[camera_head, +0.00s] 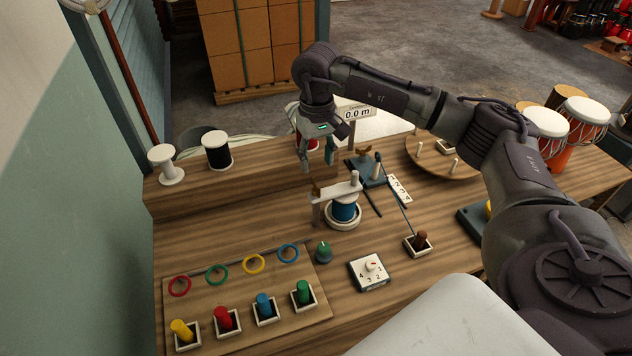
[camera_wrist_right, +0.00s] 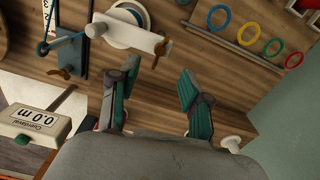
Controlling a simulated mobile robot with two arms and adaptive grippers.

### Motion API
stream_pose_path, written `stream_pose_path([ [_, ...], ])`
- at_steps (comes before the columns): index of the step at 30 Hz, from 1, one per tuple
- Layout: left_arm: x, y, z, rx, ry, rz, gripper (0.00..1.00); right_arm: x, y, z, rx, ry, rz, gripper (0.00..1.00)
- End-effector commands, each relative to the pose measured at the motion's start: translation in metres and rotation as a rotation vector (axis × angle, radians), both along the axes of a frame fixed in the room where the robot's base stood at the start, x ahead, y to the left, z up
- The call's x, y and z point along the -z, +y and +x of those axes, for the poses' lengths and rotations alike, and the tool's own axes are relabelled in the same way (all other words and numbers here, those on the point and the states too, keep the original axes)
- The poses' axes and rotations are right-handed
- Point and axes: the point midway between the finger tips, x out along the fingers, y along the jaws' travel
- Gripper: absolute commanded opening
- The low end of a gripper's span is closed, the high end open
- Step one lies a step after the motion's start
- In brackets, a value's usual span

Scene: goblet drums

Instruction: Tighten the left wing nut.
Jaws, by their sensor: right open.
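The left wing nut (camera_head: 317,188) is a small brown piece at the left end of a white bar (camera_head: 338,191) over a blue spool (camera_head: 344,211). It also shows in the right wrist view (camera_wrist_right: 160,48), beyond and roughly between my fingertips. A second brown wing nut (camera_head: 365,151) sits on a dark blue plate (camera_head: 361,171) to the right, and shows in the wrist view (camera_wrist_right: 65,73). My right gripper (camera_head: 318,161) points down, open and empty, above and behind the left wing nut, apparently not touching it. My left gripper is not in view.
A display (camera_head: 357,113) reads 0.0 m behind the plate. White and black spools (camera_head: 216,152) stand at the back left. A board (camera_head: 240,288) with coloured rings and pegs, a green knob (camera_head: 323,251) and a numbered dial (camera_head: 369,270) lie in front. Bare wood is free left of the spool.

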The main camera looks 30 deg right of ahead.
Motion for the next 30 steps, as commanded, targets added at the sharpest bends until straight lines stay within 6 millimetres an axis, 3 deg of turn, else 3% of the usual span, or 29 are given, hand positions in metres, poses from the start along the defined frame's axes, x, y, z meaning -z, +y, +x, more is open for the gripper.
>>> stream_pose_path([
  [6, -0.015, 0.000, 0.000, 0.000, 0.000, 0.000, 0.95, 0.046, 0.001, -0.001, 0.001, 0.005, 0.002, 0.48],
  [12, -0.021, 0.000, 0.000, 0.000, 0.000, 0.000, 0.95, 0.075, 0.001, 0.000, 0.001, 0.003, 0.002, 0.48],
  [25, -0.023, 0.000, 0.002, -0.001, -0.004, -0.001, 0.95, 0.088, 0.001, 0.000, 0.000, -0.001, 0.003, 0.48],
  [26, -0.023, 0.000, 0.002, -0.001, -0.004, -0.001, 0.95, 0.088, 0.001, 0.000, 0.000, -0.001, 0.003, 0.46],
  [30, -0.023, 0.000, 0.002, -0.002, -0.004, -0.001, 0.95, 0.088, 0.001, 0.000, 0.000, -0.001, 0.003, 0.23],
])
